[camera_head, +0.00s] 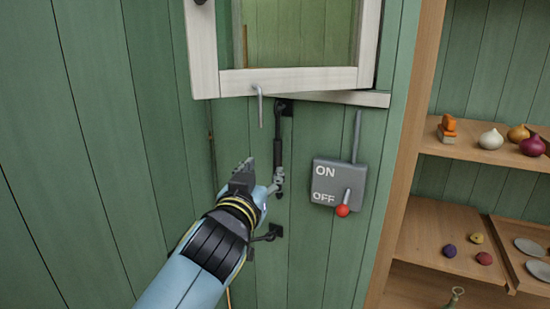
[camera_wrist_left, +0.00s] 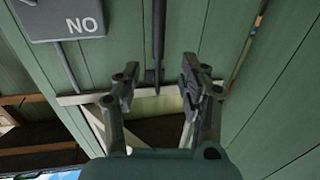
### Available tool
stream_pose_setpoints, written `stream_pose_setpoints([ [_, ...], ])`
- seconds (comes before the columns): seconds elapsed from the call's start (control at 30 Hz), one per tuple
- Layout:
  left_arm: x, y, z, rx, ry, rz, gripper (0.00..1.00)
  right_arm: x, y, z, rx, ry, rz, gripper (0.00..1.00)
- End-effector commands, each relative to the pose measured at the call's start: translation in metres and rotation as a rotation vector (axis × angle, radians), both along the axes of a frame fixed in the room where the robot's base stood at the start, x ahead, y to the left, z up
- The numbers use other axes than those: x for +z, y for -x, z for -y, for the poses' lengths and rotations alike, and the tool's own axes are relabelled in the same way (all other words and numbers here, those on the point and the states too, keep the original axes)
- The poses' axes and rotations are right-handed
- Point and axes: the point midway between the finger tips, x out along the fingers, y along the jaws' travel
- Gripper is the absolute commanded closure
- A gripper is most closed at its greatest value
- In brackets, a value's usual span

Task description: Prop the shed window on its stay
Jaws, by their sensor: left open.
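The shed window (camera_head: 285,80) has a pale wooden frame and stands ajar from the green wall, its lower edge away from the sill (camera_head: 345,97). A grey bent pin (camera_head: 260,105) hangs at its bottom rail. The stay (camera_head: 278,145) is a dark bar hanging upright below the sill. My left gripper (camera_head: 262,180) is open near the stay's lower end, partly hidden by its own wrist. In the left wrist view, the stay (camera_wrist_left: 158,40) shows between the spread fingers (camera_wrist_left: 160,75); I cannot tell if they touch it. My right gripper is out of view.
A grey ON/OFF switch box (camera_head: 338,183) with a red-tipped lever is on the wall right of the stay. A dark bracket (camera_head: 272,232) sits below the gripper. Wooden shelves (camera_head: 440,235) with bulbs and small items stand at the right. The left wall is clear.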

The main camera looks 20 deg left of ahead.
Motion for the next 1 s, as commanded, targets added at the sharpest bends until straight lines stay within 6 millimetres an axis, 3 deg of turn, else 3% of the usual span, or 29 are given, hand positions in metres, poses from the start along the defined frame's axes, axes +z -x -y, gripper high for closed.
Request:
stream_pose_setpoints([
  [0.07,0.009,-0.008,0.001,-0.001,0.007,0.009,0.57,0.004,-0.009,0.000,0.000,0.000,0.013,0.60],
  [0.27,0.008,-0.038,-0.004,-0.002,0.002,0.011,0.57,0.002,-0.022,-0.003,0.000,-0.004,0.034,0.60],
  [0.6,0.006,-0.098,-0.013,-0.001,0.004,0.007,0.57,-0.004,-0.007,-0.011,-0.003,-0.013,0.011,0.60],
  [1.0,0.007,-0.111,-0.016,-0.001,0.006,0.007,0.57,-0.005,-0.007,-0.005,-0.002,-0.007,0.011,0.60],
])
